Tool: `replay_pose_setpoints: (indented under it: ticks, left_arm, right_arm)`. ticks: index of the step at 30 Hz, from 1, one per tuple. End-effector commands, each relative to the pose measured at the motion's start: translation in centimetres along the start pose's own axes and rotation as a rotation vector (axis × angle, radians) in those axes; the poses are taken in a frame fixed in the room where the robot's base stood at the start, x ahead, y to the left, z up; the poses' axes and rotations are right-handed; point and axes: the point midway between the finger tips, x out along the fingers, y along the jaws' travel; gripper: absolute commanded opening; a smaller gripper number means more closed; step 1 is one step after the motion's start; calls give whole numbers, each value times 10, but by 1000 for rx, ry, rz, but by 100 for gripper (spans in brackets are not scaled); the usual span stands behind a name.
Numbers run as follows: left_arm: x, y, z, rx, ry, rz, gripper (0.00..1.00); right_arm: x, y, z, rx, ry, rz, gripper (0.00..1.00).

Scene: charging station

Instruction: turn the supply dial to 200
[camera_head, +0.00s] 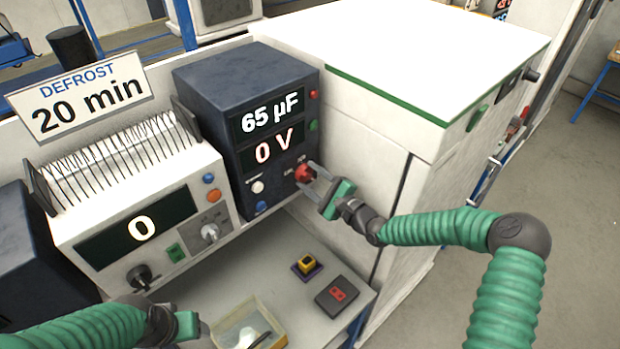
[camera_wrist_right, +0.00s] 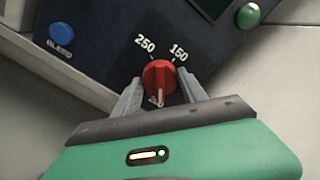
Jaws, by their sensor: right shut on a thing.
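The dark blue supply box (camera_head: 205,82) reads "65 µF" and "0 V" in the head view. Its red dial (camera_head: 303,173) is low on the right of its front. My right gripper (camera_head: 307,176) is shut on the dial. In the right wrist view, the red dial (camera_wrist_right: 159,75) sits between the two grey fingers. The labels "250" and "150" show above it, and its pale pointer mark faces down toward the gripper. A label at the pointer is mostly hidden. My left gripper (camera_head: 190,326) is at the bottom left; its fingers are unclear.
A white unit (camera_head: 89,229) reading "0", with wire rack and knobs, stands left of the supply under a "DEFROST 20 min" sign (camera_head: 77,97). A tray (camera_head: 268,325), a yellow-topped button (camera_head: 306,263) and a dark box (camera_head: 336,297) lie on the shelf. A white cabinet (camera_head: 440,60) is right.

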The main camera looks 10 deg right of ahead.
Motion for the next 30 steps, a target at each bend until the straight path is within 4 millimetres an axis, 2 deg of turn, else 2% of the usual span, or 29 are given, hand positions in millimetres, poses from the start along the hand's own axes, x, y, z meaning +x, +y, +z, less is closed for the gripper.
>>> replay_pose_setpoints:
  ticks: [1, 9, 23, 24, 28, 30]
  left_arm:
    - [1, 0, 0, 0, 0, 0, 67]
    - [2, 0, 0, 0, 0, 0, 67]
    - [2, 0, 0, 0, 0, 0, 67]
    - [2, 0, 0, 0, 0, 0, 67]
    - [2, 0, 0, 0, 0, 0, 67]
    - [2, 0, 0, 0, 0, 0, 67]
  right_arm:
    - [-2, 4, -5, 25, 10, 7, 9]
    - [-2, 5, -5, 98, 10, 9, 9]
    - [-2, 6, -5, 108, 11, 12, 9]
    - [-2, 6, -5, 108, 11, 12, 55]
    - [-2, 5, -4, 107, 8, 9, 71]
    - [-2, 4, -3, 106, 6, 7, 71]
